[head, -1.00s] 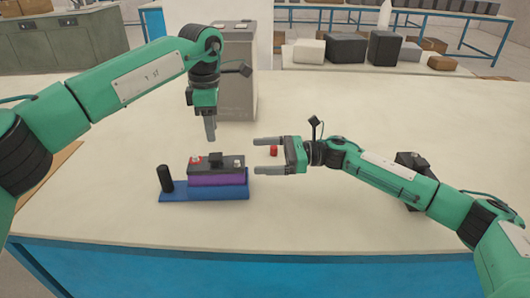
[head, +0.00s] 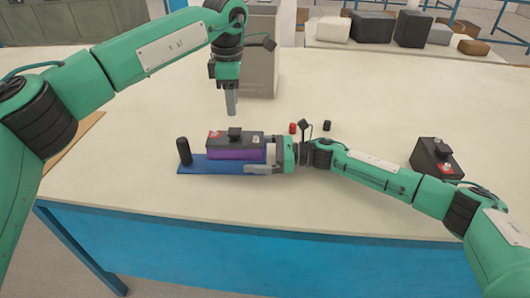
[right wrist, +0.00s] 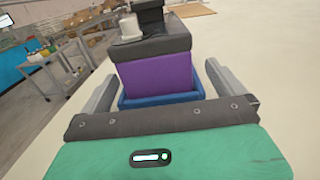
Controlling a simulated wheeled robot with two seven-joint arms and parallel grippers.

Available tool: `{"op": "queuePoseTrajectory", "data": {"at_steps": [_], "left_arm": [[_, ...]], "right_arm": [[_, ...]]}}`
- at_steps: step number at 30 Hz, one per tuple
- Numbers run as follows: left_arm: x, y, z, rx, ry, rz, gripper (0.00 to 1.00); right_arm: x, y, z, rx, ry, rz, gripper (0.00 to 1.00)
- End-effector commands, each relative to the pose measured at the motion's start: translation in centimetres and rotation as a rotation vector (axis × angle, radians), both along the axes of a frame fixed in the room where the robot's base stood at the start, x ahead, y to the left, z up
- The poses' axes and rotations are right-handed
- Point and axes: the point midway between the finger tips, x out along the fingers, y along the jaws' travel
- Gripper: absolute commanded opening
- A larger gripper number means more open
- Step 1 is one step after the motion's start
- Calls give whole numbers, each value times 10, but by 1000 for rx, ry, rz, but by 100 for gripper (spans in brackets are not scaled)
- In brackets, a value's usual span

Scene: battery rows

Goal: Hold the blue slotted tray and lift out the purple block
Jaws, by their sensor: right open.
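The purple block (head: 233,154), with a black top carrying a red terminal and a black grip, sits upright in the blue slotted tray (head: 192,169). A black post (head: 184,152) rises from the tray's left end. My right gripper (head: 258,160) is at the tray's right end. In the right wrist view its open fingers (right wrist: 160,88) lie on either side of the blue tray (right wrist: 208,97) and purple block (right wrist: 158,78), with gaps visible. My left gripper (head: 231,103) points down above and behind the block, apart from it; its finger gap cannot be made out.
A black battery (head: 437,158) stands on the table at the right. A small red piece (head: 292,128) and a small black piece (head: 327,126) lie behind my right wrist. A tall grey box (head: 262,55) stands behind my left gripper. The front table edge is near the tray.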

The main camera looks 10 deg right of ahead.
Motion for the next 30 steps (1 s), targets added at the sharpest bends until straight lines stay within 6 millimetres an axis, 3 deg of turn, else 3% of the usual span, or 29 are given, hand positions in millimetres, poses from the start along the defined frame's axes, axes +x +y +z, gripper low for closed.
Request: {"op": "queuePoseTrajectory", "data": {"at_steps": [8,16,30], "left_arm": [[0,0,0,0,0,0,36],[0,0,0,0,0,0,36],[0,0,0,0,0,0,36]], "right_arm": [[0,1,0,0,0,-1,98],[0,1,0,0,0,-1,45],[1,0,1,0,0,-1,45]]}}
